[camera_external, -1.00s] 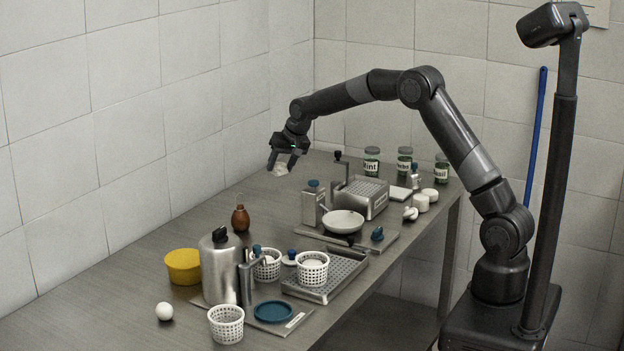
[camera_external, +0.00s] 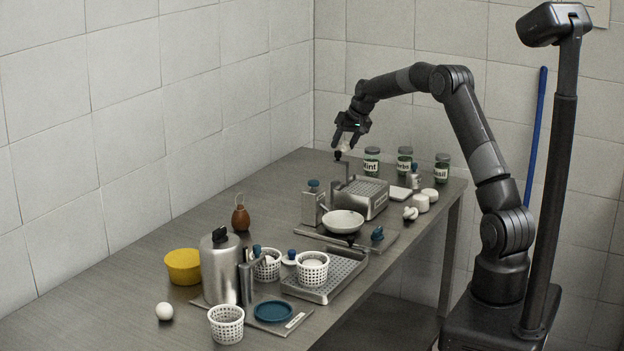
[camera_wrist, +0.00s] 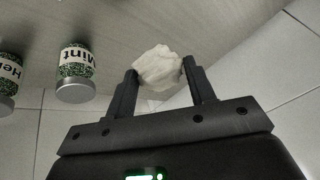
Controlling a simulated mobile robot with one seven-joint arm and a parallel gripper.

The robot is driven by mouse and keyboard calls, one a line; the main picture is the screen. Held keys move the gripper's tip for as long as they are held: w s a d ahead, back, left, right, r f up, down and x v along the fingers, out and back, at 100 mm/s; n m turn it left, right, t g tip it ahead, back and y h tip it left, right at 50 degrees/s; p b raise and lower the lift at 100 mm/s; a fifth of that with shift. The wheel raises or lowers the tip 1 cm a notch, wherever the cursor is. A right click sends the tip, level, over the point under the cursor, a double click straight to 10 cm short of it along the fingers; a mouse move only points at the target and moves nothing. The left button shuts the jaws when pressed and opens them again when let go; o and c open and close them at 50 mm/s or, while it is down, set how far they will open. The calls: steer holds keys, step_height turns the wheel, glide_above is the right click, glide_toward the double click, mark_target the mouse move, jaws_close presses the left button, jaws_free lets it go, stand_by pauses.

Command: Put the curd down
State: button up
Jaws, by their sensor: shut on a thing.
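The curd, a white crumpled lump (camera_wrist: 158,68), is between the two fingers of my gripper (camera_wrist: 160,84) in the wrist view. In the external view my gripper (camera_external: 349,139) is above the far end of the table, near the tall handle of the metal device with a grated top. The curd (camera_external: 344,146) shows there as a small pale patch, mostly hidden by the fingers. It looks held in the air above the table.
A mint jar (camera_external: 371,160) and two other labelled jars stand right of my gripper. The grated metal device (camera_external: 362,197) is just below it. Perforated white baskets (camera_external: 226,325) stand near the front. The table's left side (camera_external: 190,225) has bare room.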

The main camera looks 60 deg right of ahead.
steer(key=w+a+f, duration=0.4)
steer(key=w, duration=0.1)
steer(key=w+a+f, duration=0.2)
steer(key=w, duration=0.1)
steer(key=shift+w+a+f, duration=0.15)
steer(key=shift+a, duration=0.1)
steer(key=shift+f, duration=2)
steer(key=shift+f, duration=0.1)
steer(key=o, duration=1)
